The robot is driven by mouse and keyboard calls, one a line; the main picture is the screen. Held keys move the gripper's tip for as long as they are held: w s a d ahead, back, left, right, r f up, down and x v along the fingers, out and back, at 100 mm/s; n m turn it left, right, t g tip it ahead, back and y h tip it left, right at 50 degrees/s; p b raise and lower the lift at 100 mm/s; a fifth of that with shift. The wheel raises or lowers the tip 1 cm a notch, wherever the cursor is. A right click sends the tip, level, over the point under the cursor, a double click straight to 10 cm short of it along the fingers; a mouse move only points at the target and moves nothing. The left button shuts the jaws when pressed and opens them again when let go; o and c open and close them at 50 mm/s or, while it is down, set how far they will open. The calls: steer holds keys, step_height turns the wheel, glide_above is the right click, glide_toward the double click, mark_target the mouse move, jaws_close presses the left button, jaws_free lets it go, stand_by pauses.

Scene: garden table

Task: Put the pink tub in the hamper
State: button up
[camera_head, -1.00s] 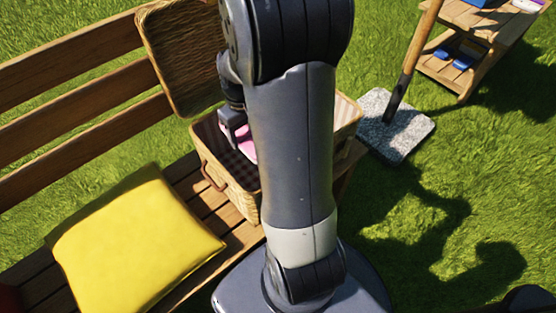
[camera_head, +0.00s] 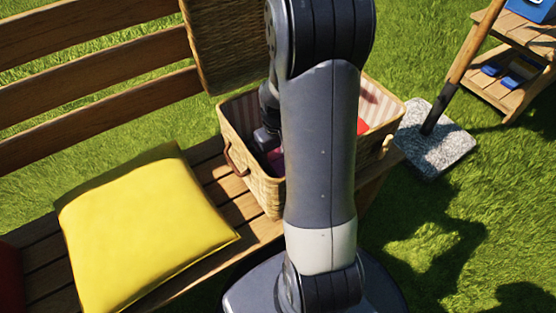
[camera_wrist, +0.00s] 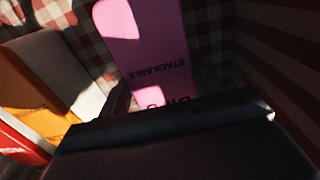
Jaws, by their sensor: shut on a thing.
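The hamper (camera_head: 243,163) is an open wicker basket on the bench, with its lid raised at the back. My gripper (camera_head: 268,140) reaches down inside it, partly hidden behind my own arm in the head view. In the wrist view the pink tub (camera_wrist: 152,45), with dark lettering on it, stands between the fingers of my gripper (camera_wrist: 145,105), which is shut on it. Only a small pink patch of the tub (camera_head: 275,156) shows in the head view. Checked cloth lining (camera_wrist: 88,25) is behind the tub; whether the tub touches the hamper's floor I cannot tell.
In the wrist view an orange and white thing (camera_wrist: 42,88) and a red thing (camera_wrist: 20,145) lie left of the tub. A yellow cushion (camera_head: 145,230) lies on the bench left of the hamper. A pole in a stone base (camera_head: 435,140) stands to the right.

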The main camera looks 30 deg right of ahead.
mark_target(277, 154)
steer(key=shift+f+b, duration=0.4)
steer(key=shift+f, duration=0.9)
steer(key=shift+f, duration=0.15)
steer(key=o, duration=1.1)
step_height(277, 154, up, 12)
steer(key=p, duration=0.5)
steer(key=shift+r, duration=0.2)
